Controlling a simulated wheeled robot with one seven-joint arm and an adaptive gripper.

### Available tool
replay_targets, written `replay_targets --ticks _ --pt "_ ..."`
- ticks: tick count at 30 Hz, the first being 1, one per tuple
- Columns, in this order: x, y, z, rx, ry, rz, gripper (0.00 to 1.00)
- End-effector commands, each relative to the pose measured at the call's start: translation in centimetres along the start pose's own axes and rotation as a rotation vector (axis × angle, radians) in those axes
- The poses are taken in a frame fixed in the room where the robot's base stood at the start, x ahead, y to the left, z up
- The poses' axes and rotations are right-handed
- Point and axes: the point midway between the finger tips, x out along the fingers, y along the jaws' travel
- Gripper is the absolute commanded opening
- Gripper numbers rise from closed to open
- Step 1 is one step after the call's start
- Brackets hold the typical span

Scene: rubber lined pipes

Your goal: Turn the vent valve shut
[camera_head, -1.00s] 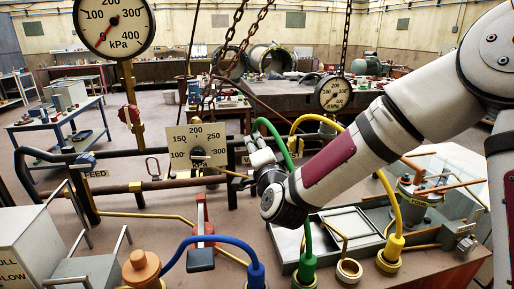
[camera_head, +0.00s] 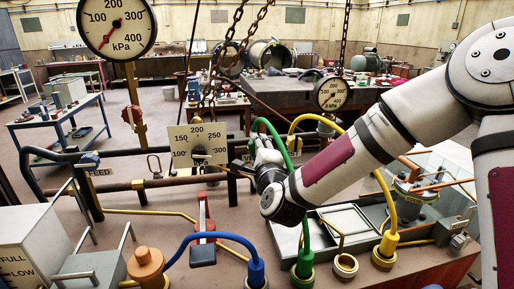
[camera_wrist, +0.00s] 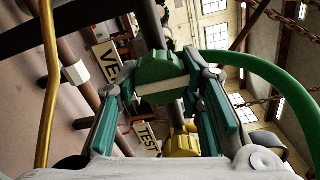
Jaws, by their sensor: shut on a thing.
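In the wrist view, a rounded green valve handle (camera_wrist: 160,68) with a pale band sits between the fingertips of my gripper (camera_wrist: 160,84), which is shut on it. A partly covered sign (camera_wrist: 106,65) reading "VE…" stands just behind and left of the handle. In the head view, my gripper (camera_head: 263,152) is at the pipework right of the square dial plate (camera_head: 198,139). The handle is mostly hidden there by my gripper and wrist.
A green hose (camera_wrist: 262,68) curves close by on the right of my gripper. A yellow fitting (camera_wrist: 182,145) and a "TEST" sign (camera_wrist: 147,138) lie below. In the head view, a yellow hose (camera_head: 384,190), a blue hose (camera_head: 215,237) and a red-handled lever (camera_head: 203,218) stand nearby.

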Motion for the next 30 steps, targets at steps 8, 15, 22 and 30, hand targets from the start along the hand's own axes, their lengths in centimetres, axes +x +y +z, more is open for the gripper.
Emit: replay_targets --ticks 8,15,22,30 --pt "0.03 0.01 -0.05 0.014 0.001 0.0 0.07" --pt "0.03 0.02 -0.04 0.013 0.001 0.0 0.41" --pt "0.01 0.02 -0.02 0.012 0.0 0.0 0.55" --pt "-0.94 -0.02 0.03 0.01 -0.001 0.0 0.55"
